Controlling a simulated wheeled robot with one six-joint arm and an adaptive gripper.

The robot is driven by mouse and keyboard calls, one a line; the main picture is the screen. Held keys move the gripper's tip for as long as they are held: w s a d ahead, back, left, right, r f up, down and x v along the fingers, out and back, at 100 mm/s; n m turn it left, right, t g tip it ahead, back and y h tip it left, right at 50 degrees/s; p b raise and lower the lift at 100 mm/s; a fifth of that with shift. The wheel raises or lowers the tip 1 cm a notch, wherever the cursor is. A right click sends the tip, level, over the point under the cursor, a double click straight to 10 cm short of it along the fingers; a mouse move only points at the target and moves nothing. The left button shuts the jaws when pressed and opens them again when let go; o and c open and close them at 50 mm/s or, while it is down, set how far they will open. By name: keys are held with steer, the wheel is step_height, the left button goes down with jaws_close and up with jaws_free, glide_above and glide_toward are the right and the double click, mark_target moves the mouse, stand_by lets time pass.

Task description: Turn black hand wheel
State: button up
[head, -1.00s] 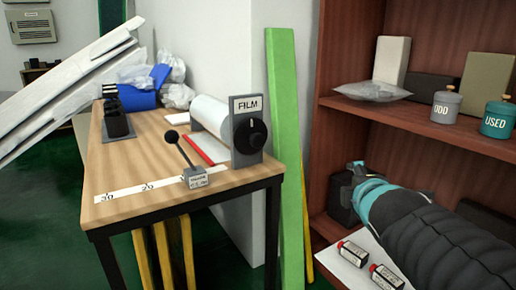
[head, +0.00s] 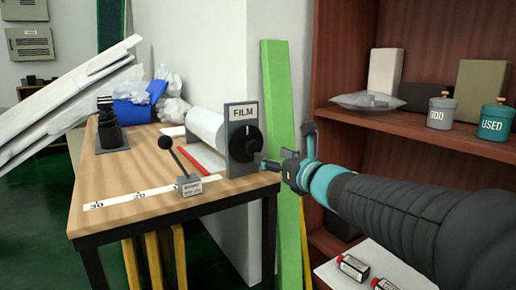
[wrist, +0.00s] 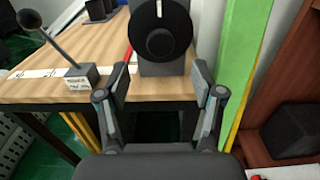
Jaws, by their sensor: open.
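The black hand wheel (head: 244,139) is a round knob on the front of a grey plate marked FILM (head: 241,113), beside a white film roll (head: 205,126) at the table's right end. In the wrist view the wheel (wrist: 161,36) is at the top centre, beyond my fingertips, with a pale mark on it. My gripper (head: 280,165) is just right of the plate in the head view. In the wrist view my gripper (wrist: 161,88) is open and empty, its two fingers apart below the wheel. No contact with the wheel shows.
A small lever on a box (head: 190,186) stands left of the plate on the wooden table (head: 120,170). A green board (head: 278,85) leans against the wall to the right. A brown shelf (head: 430,128) with jars and boxes stands further right.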

mark_target(255, 147)
steer(key=x, duration=0.9)
steer(key=shift+w+a, duration=0.2)
steer(key=shift+w, duration=0.1)
steer(key=c, duration=1.1)
